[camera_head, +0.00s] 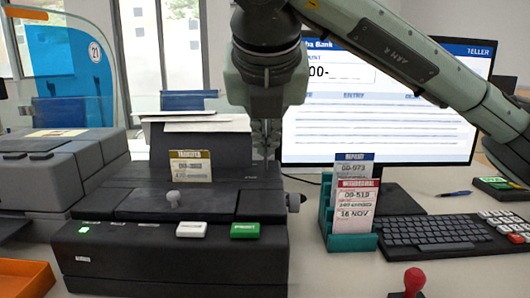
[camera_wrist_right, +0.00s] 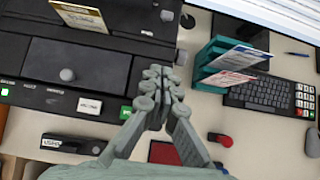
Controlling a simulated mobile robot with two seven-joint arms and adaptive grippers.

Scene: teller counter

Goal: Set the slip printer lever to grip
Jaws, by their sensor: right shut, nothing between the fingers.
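The black slip printer (camera_head: 170,260) stands on the counter at the left of the head view. It also fills the upper left of the wrist view (camera_wrist_right: 30,85). A small grey knob (camera_head: 294,202) sticks out at its right side and looks like the lever; its setting I cannot tell. Another grey knob (camera_head: 173,198) stands on the printer's front top, and it also shows in the wrist view (camera_wrist_right: 67,74). My right gripper (camera_head: 266,150) points down over the printer's right rear part. Its fingers (camera_wrist_right: 157,78) are shut and empty, with no clear contact. My left gripper is out of view.
A teal slip holder (camera_head: 365,242) with cards stands right of the printer. A red-handled stamp (camera_head: 413,280) is at the front. An orange tray (camera_head: 25,280) lies at the left.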

